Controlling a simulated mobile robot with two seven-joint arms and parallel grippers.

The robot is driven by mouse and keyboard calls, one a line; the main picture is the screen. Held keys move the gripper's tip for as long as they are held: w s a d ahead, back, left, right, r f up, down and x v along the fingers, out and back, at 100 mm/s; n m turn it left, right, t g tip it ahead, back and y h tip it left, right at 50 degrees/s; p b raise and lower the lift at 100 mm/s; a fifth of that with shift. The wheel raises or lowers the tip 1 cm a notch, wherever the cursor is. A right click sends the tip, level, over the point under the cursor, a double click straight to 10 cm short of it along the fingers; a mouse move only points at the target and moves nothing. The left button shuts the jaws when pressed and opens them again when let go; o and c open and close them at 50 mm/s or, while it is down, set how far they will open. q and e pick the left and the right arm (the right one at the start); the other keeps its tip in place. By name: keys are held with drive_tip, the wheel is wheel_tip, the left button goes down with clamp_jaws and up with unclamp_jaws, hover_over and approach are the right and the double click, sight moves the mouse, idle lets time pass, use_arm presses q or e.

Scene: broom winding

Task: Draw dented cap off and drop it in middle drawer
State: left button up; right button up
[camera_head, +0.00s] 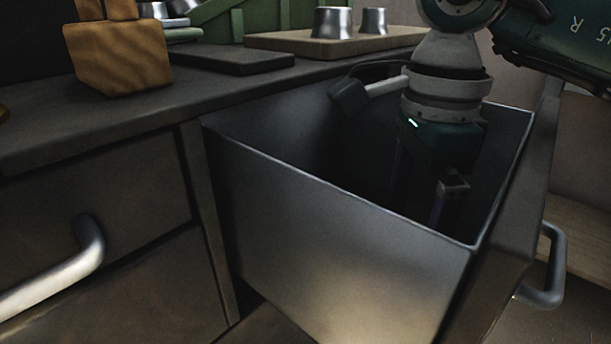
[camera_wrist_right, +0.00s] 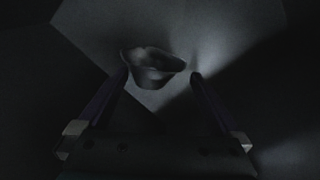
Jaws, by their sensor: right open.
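The dented cap (camera_wrist_right: 152,70), a dark metal cup with a bent, wavy rim, shows in the right wrist view near the fingertips, against the grey inside of the open drawer. My right gripper (camera_head: 421,205) reaches down into the open drawer (camera_head: 340,240). In the wrist view its fingers (camera_wrist_right: 158,80) are spread on either side of the cap, with a gap at the right; I cannot tell whether the left fingertip touches it. The cap is hidden behind the drawer wall in the head view. My left gripper is not in view.
The drawer walls closely surround my right gripper. On the counter (camera_head: 190,100) behind stand two metal cups (camera_head: 332,22) on a brown board (camera_head: 290,40), a dark flat tray (camera_head: 225,60) and a wooden block (camera_head: 118,55). A closed drawer (camera_head: 110,210) with a bar handle is at left.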

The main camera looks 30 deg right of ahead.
drive_tip(key=shift+r, duration=0.15)
drive_tip(key=shift+r+p, duration=1.5)
drive_tip(key=shift+r, duration=0.15)
drive_tip(key=shift+r+p, duration=0.9)
drive_tip(key=shift+r, duration=0.35)
wheel_tip(320, 180, up, 12)
drive_tip(key=p, duration=1)
